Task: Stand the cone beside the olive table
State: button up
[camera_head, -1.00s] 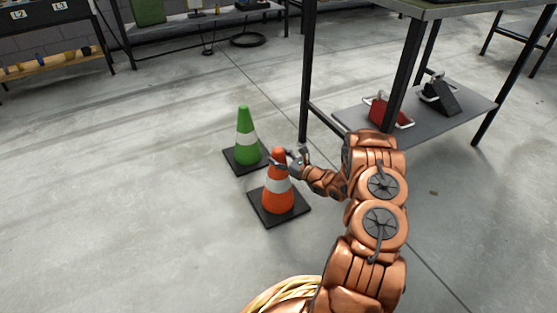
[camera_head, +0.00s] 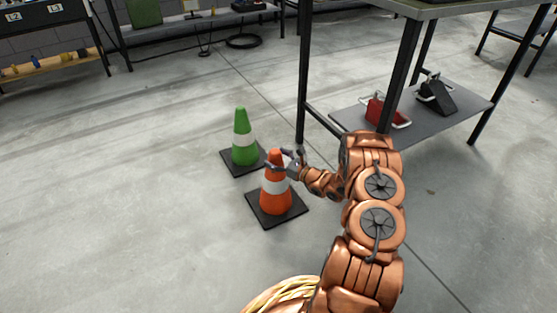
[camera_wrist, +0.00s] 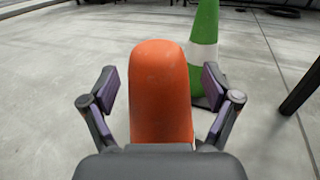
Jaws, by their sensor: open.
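An orange cone (camera_head: 275,199) with a white band stands upright on its black square base, on the floor. A green cone (camera_head: 242,152) with a white band stands just behind it to the left. My gripper (camera_head: 277,161) is open at the orange cone's upper part. In the wrist view the orange cone's top (camera_wrist: 160,85) is between the two spread fingers, with visible gaps on both sides. The cone's lower part is hidden there by my gripper body. A table (camera_head: 432,12) with dark legs stands at the right; its top edge looks grey-olive.
The table's lower shelf (camera_head: 455,124) holds a red object (camera_head: 380,110) and a dark object (camera_head: 438,95). A table leg (camera_head: 304,75) stands behind my gripper. Shelving and a black coil (camera_head: 243,41) are at the back. The floor at left is clear.

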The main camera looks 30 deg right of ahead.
jog(key=p+v, duration=0.4)
jog(key=v, duration=0.8)
jog(key=w+a+r+n+g+y, duration=0.1)
jog(key=a+r+n+g+y, duration=0.3)
jog(key=a, duration=0.3)
jog(key=w+a+r+n+g+y, duration=0.1)
jog(key=a+r+n+y, duration=0.15)
jog(key=a+r, duration=0.45)
jog(key=s+a+r+n+g, duration=0.5)
jog(key=s+a+n+g, duration=0.15)
jog(key=a, duration=0.45)
jog(key=s+a+r+n+g, duration=0.6)
jog(key=s+a+n, duration=0.1)
jog(key=a, duration=0.3)
jog(key=s+a+r+n+g+h, duration=0.1)
jog(key=s+r+n+g+h, duration=0.2)
jog(key=s, duration=0.5)
jog(key=s+a+r+n+g+h, duration=0.15)
jog(key=s+n+h, duration=0.3)
jog(key=s, duration=0.45)
jog(key=s+d+r+n+t+h, duration=0.1)
jog(key=s+d+n+h, duration=0.3)
jog(key=s+d+n, duration=0.1)
jog(key=shift+s+t+h, duration=0.3)
jog(key=shift+s, duration=0.45)
jog(key=shift+d+r, duration=0.15)
jog(key=shift+r, duration=0.1)
